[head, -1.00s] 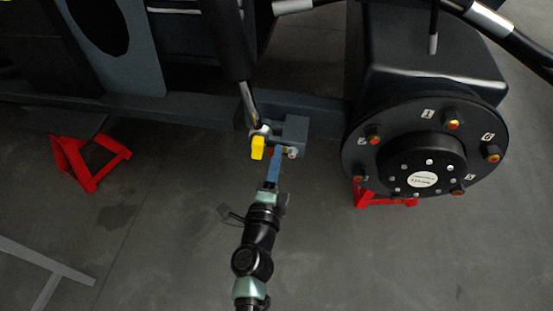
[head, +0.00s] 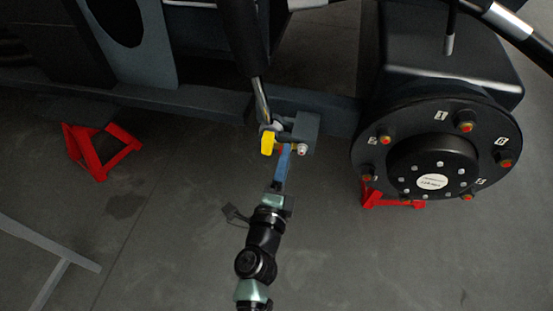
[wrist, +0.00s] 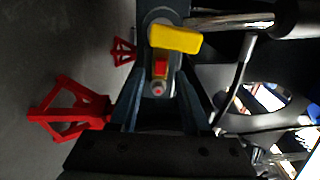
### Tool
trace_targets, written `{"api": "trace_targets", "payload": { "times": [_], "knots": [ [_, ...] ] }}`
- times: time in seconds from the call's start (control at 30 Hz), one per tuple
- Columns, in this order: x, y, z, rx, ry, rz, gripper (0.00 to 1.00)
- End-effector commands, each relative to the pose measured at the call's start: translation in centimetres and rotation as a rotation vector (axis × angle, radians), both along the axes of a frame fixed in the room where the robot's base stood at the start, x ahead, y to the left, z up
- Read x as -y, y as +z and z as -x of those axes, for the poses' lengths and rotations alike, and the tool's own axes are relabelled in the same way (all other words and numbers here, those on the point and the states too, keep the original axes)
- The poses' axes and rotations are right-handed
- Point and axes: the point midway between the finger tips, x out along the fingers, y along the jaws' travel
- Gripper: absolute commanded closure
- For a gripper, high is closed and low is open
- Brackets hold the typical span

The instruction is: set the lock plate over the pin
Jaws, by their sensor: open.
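A yellow plate-like piece (head: 267,143) sits at the rod's lower end, beside a grey bracket (head: 306,128); it also shows in the wrist view (wrist: 175,38). I take it for the lock plate, but cannot be sure. A small pin end with a reddish tip (head: 302,151) shows at the bracket; in the wrist view a similar pin end (wrist: 157,89) lies between my fingers, below a red piece (wrist: 161,68). My gripper (head: 287,150) is open, its blue fingers reaching towards the bracket just below the yellow piece. Whether the fingers touch anything cannot be told.
A dark wheel hub (head: 433,155) stands to the right of the bracket. A shiny cylinder rod (head: 262,100) comes down from above to the bracket. Red stands are at left (head: 98,150) and under the hub (head: 392,197).

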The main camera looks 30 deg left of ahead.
Motion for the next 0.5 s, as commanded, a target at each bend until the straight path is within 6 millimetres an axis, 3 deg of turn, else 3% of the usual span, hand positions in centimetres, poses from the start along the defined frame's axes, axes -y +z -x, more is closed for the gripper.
{"api": "trace_targets", "payload": {
  "times": [0.5],
  "knots": [
    [2.6,-0.1,9.2,-0.002,0.002,0.003,0.53]
  ]
}}
